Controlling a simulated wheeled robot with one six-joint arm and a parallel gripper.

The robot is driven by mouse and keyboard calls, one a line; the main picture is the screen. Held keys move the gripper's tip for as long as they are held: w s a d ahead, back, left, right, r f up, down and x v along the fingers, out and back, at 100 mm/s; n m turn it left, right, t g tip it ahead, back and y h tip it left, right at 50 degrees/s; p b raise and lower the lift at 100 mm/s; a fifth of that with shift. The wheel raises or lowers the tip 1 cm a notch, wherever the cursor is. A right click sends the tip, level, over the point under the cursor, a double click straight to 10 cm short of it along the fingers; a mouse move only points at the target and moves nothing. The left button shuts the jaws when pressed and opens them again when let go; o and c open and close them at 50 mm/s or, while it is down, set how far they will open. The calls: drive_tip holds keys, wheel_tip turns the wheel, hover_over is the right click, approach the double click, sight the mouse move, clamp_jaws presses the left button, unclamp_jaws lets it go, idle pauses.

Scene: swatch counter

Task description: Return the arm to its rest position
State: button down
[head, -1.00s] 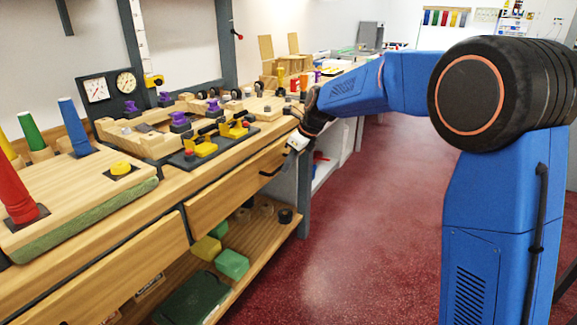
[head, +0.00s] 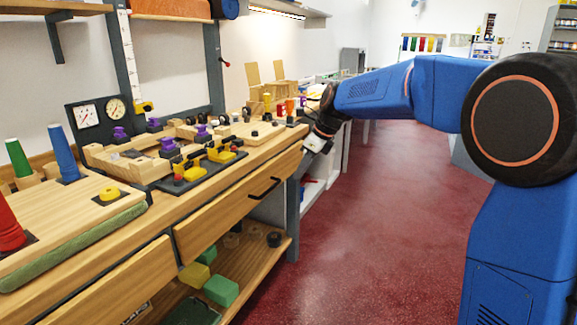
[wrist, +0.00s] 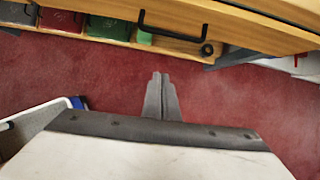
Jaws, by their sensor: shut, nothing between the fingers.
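My blue arm reaches left from the right side of the head view toward the front edge of the wooden counter (head: 262,138). My gripper (head: 303,180) hangs at its end, pointing down beside the counter's drawer front. In the wrist view my gripper (wrist: 161,78) shows two grey fingers together with nothing between them, over the red floor (wrist: 240,90). The fingers are apart from the drawer handle (wrist: 172,30), which lies higher in that view. The gripper touches nothing that I can see.
Cones, a board with a yellow knob (head: 109,194), clamps and gauges (head: 97,113) crowd the counter. A drawer with a black handle (head: 265,188) faces the aisle. Green blocks (head: 221,290) lie on the lower shelf. The red floor to the right is clear.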

drive_tip(key=s+d+n+h, duration=0.1)
drive_tip(key=s+d+n, duration=0.3)
drive_tip(key=s, duration=0.3)
drive_tip(key=s+d+n+t+h, duration=0.1)
drive_tip(key=s+d+n, duration=0.35)
drive_tip(key=s, duration=0.35)
drive_tip(key=s+d+n, duration=0.3)
drive_tip(key=s+d, duration=0.2)
drive_tip(key=s, duration=0.2)
drive_tip(key=s+d+f+n+h, duration=0.1)
drive_tip(key=s+d+f+n, duration=0.1)
drive_tip(key=s, duration=0.5)
drive_tip(key=s+d+f+n, duration=0.3)
drive_tip(key=s+f+n, duration=0.1)
drive_tip(key=s+n, duration=0.2)
drive_tip(key=s+d+f+n+t+h, duration=0.1)
drive_tip(key=s+d+f+n, duration=0.2)
drive_tip(key=s, duration=0.5)
drive_tip(key=shift+f+n+h, duration=0.25)
drive_tip(key=shift+n+h, duration=0.05)
drive_tip(key=shift+n, duration=0.15)
